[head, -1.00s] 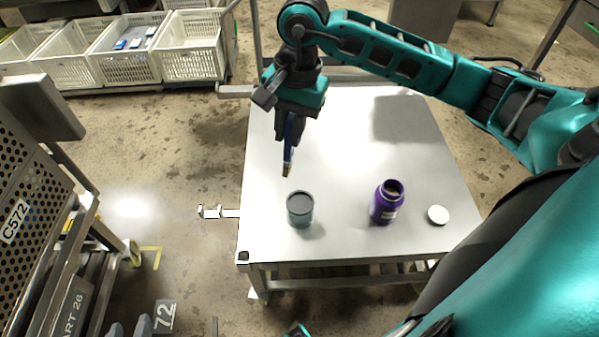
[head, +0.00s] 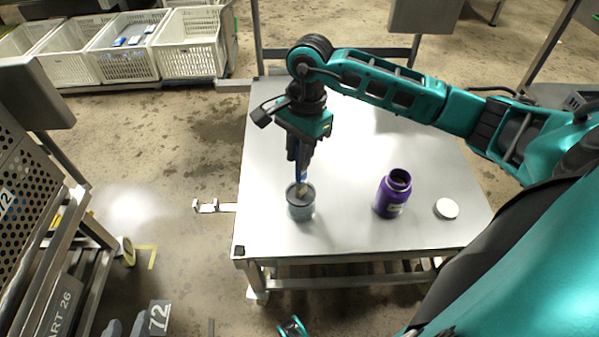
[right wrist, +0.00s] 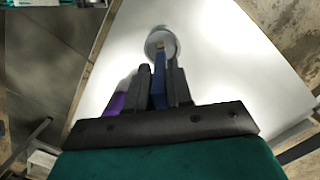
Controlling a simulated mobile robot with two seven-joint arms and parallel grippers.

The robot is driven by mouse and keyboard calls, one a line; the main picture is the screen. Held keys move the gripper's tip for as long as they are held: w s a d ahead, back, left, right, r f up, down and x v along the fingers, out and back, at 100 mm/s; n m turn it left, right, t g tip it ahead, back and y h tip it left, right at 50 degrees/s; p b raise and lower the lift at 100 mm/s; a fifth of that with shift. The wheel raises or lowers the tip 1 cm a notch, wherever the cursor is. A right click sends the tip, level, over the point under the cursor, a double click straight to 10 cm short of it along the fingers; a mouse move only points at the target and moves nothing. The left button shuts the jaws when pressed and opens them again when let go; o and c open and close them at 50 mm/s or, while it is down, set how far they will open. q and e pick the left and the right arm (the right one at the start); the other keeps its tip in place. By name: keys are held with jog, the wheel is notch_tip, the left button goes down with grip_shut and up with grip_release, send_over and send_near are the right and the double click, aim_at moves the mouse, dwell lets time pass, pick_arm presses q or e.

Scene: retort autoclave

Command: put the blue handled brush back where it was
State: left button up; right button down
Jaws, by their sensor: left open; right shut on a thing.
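My right gripper (head: 299,158) is shut on the blue handled brush (head: 299,173), which points bristles down. The brush tip is at the mouth of a grey-teal cup (head: 300,212) on the steel table; I cannot tell how far inside it is. In the right wrist view the blue handle (right wrist: 159,88) runs between the fingers (right wrist: 161,85) toward the cup (right wrist: 156,35). My left gripper (head: 292,327) is open and only partly in view at the bottom edge, away from the table.
A purple bottle (head: 392,195), open at the top, and a white lid (head: 446,208) stand right of the cup on the table (head: 345,235). White crates (head: 190,45) stand at the back left. A perforated cart (head: 25,185) is at the left.

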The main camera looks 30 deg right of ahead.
aim_at(298, 182)
jog(key=shift+f+b, duration=0.45)
jog(key=shift+f, duration=2.3)
jog(key=shift+f, duration=0.15)
jog(key=c, duration=1)
grip_release()
